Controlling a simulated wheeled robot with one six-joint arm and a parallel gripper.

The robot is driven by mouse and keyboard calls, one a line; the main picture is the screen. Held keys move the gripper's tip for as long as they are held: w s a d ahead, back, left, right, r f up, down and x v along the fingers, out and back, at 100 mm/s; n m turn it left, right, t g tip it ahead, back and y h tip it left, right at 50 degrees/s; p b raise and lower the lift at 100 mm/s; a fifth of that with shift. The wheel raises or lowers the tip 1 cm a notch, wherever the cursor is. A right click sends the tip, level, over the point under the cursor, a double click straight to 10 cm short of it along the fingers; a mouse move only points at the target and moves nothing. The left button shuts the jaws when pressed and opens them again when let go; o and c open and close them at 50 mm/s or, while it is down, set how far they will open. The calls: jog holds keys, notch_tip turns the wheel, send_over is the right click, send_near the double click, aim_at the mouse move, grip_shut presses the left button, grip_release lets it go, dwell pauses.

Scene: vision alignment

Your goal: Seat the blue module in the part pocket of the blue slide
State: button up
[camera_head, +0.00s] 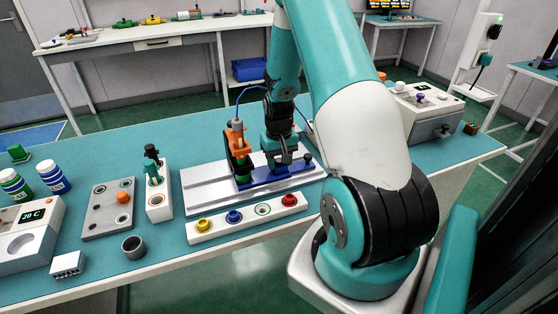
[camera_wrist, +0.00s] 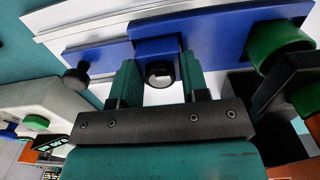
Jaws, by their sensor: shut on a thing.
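The blue slide (camera_head: 265,182) lies along a pale metal plate on the bench; in the wrist view its blue surface (camera_wrist: 98,58) crosses the top. My gripper (camera_head: 287,160) is low over its right part. In the wrist view my gripper (camera_wrist: 160,85) has its teal fingers closed around a dark round knob (camera_wrist: 160,73) with a pale centre, beside a raised blue block (camera_wrist: 205,32) of the slide. The blue module (camera_head: 234,217) appears to sit in the white tray, between yellow and empty green-ringed places. The part pocket cannot be made out clearly.
An orange and green fixture (camera_head: 239,147) stands over the slide's left part, close to my gripper; a green cylinder (camera_wrist: 283,52) shows there. The white tray (camera_head: 214,236) lies in front. A grey plate (camera_head: 100,215) and a white holder (camera_head: 157,203) stand left.

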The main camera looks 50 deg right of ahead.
jog(key=shift+f, duration=0.3)
dwell(0.4)
jog(key=o, duration=1.4)
jog(key=shift+r, duration=0.15)
jog(key=shift+r+p, duration=0.75)
jog(key=shift+r, duration=0.15)
jog(key=s+d+r+p, duration=0.2)
jog(key=d+r+p, duration=0.2)
jog(key=r+p, duration=0.1)
jog(key=shift+s+d+r, duration=0.15)
jog(key=shift+s+r, duration=0.15)
jog(key=shift+r, duration=0.15)
